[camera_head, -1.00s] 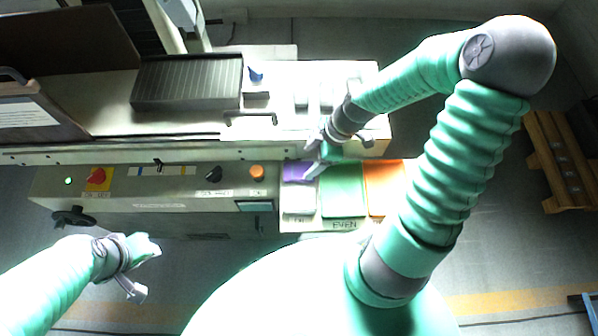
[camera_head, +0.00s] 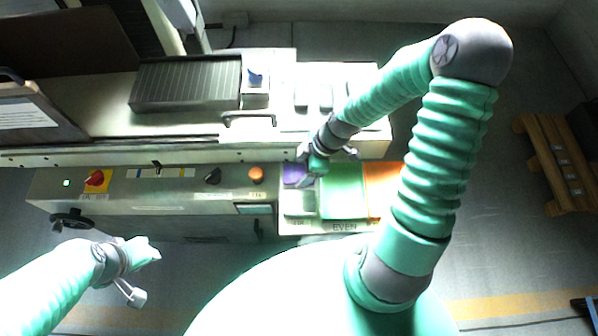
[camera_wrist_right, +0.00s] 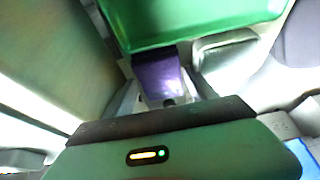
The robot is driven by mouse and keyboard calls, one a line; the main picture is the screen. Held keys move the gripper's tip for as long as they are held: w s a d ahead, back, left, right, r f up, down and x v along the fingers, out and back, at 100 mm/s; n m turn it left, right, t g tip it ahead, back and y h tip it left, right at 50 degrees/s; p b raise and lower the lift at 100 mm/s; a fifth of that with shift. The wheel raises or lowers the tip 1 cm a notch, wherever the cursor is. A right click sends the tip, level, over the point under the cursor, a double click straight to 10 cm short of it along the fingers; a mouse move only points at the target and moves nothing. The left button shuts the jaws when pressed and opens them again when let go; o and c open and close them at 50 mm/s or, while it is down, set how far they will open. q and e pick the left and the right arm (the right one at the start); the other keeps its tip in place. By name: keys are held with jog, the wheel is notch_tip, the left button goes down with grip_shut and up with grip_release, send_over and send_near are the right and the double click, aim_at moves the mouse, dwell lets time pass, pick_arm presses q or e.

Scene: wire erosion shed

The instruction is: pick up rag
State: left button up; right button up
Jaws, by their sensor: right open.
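A small purple piece (camera_head: 291,172), which looks like the rag, lies at the left end of a row of coloured surfaces on the front ledge of the machine. In the right wrist view the purple piece (camera_wrist_right: 158,74) shows between the two fingers. My right gripper (camera_head: 307,180) is open just above and beside it, partly covering it in the head view; I cannot tell whether they touch. In the wrist view the right gripper (camera_wrist_right: 164,92) has its fingers on either side of the purple piece. My left gripper (camera_head: 141,272) is open and empty, low at the left.
A green panel (camera_head: 343,190) and an orange one (camera_head: 381,180) lie right of the purple piece, with a grey pad (camera_head: 300,204) in front. The machine's control front (camera_head: 150,185) with knobs runs to the left. A wooden pallet (camera_head: 556,165) stands far right.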

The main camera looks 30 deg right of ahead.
jog(key=shift+a, duration=0.15)
jog(key=c, duration=1.1)
